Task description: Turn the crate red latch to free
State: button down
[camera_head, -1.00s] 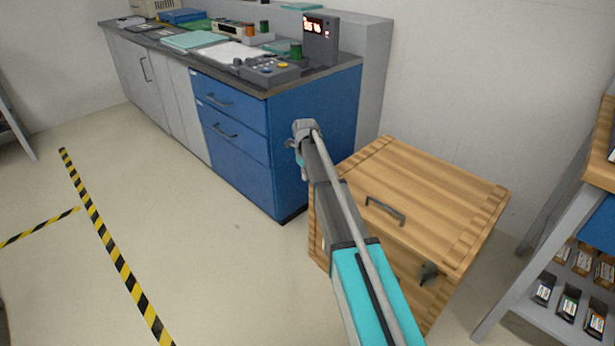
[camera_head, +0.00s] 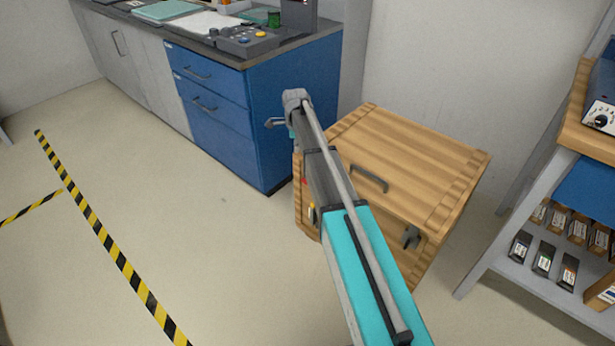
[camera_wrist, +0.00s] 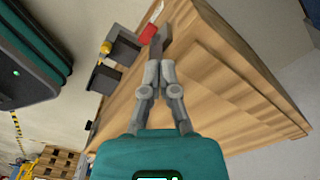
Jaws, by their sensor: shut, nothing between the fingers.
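The wooden crate (camera_head: 440,165) stands on the floor right of the blue cabinet, its lid down. Its red latch piece (camera_wrist: 148,34) shows beside the crate face in the wrist view. A small red patch (camera_head: 305,181) also shows at the left edge of my arm in the head view. My gripper (camera_wrist: 160,66) is shut and empty, its fingertips close to a dark grey bar (camera_wrist: 163,42) by the red piece; whether they touch, I cannot tell.
A yellow knob (camera_wrist: 105,47) sits on dark fittings near the red piece. The lid has a dark handle (camera_head: 370,179), and a dark catch (camera_head: 411,237) is on the crate's front right. A blue cabinet (camera_head: 290,120) and a grey shelf rack (camera_head: 520,225) flank the crate. Floor at left is clear.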

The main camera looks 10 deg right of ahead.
jog(key=s+d+n, duration=0.1)
jog(key=n, duration=0.2)
jog(key=s+d+r+n+p, duration=0.1)
jog(key=n, duration=0.3)
jog(key=s+d+r+n, duration=0.1)
jog(key=s+n, duration=0.1)
jog(key=n, duration=0.1)
jog(key=shift+p, duration=0.3)
jog(key=shift+f, duration=0.2)
notch_tip(320, 180, down, 14)
jog(key=b, duration=1.4)
jog(key=shift+r, duration=0.1)
jog(key=shift+a, duration=0.15)
